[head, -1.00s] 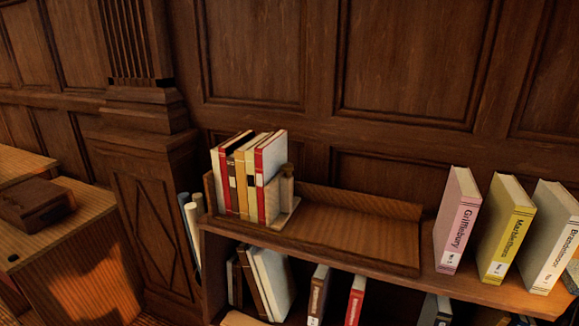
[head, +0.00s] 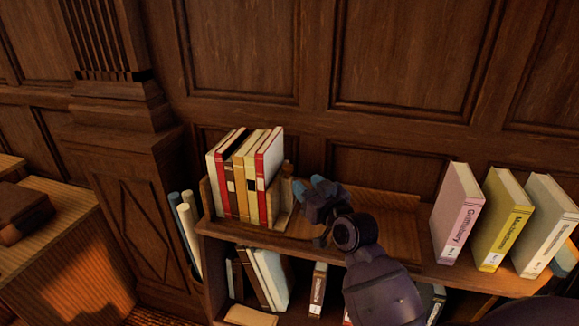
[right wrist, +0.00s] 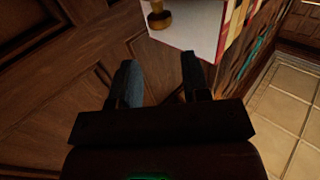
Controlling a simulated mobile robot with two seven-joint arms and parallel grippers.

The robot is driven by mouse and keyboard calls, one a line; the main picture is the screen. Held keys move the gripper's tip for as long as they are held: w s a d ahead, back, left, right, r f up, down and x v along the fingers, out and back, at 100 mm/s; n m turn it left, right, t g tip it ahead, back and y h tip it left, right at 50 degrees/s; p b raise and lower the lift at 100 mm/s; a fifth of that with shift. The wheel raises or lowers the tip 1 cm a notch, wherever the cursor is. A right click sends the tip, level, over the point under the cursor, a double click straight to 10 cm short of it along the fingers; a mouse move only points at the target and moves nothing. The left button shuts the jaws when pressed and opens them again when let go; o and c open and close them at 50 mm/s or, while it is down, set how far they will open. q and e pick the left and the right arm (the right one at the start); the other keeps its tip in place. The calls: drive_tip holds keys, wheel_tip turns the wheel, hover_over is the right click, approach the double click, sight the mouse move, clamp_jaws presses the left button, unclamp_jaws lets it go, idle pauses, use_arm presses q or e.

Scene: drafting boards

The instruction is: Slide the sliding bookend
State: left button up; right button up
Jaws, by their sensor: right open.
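My right gripper (head: 309,187) is just right of the bookend, over the tray. In the wrist view it (right wrist: 159,75) is open and empty, with a gap to the knob. My left gripper is out of view.
The wooden tray (head: 385,206) is bare right of the bookend, partly behind my right arm. Pink (head: 455,215), yellow (head: 500,222) and cream (head: 543,228) books stand farther right. The panelled wall (head: 390,60) is close behind. Rolled tubes (head: 188,215) stand at the left.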

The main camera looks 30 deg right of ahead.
sight(290, 169)
drive_tip(key=w, duration=0.6)
drive_tip(key=w+p, duration=0.1)
drive_tip(key=w, duration=0.2)
drive_tip(key=shift+w+d, duration=0.15)
drive_tip(key=shift+d, duration=0.15)
clamp_jaws()
